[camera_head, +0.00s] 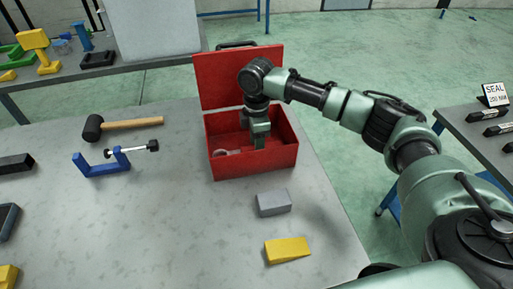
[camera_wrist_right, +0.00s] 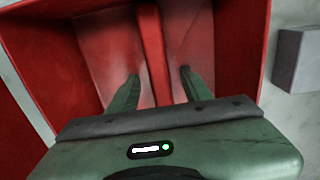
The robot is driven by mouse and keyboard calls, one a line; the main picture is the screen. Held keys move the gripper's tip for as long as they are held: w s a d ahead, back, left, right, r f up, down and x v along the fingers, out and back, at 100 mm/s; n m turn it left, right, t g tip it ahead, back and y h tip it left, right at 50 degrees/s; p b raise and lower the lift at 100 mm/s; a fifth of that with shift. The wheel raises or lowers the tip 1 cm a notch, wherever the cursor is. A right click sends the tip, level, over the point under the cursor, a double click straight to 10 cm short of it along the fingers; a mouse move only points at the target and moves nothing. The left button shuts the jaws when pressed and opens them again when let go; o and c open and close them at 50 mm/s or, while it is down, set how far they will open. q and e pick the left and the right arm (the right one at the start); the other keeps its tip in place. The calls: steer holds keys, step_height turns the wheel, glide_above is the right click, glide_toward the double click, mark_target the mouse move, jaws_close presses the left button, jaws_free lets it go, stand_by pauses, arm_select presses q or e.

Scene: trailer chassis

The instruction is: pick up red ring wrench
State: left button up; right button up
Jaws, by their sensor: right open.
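A red toolbox (camera_head: 254,164) with its lid raised stands on the grey table. My right gripper (camera_head: 260,143) points down into it. In the right wrist view the gripper (camera_wrist_right: 160,76) is open, with one finger on each side of a long red strip (camera_wrist_right: 152,45). I cannot tell whether this strip is the red ring wrench or a divider of the box. A small pale, curved shape (camera_head: 222,153) lies inside the box at the left, too small to identify. My left gripper is not in view.
The toolbox walls stand close around the right gripper. A grey block (camera_head: 273,203) and a yellow wedge (camera_head: 288,251) lie in front of the box. A mallet (camera_head: 124,123) and a blue clamp (camera_head: 103,163) lie to the left. The table's middle is clear.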

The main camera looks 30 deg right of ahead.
jaws_close()
steer(key=shift+r, duration=0.1)
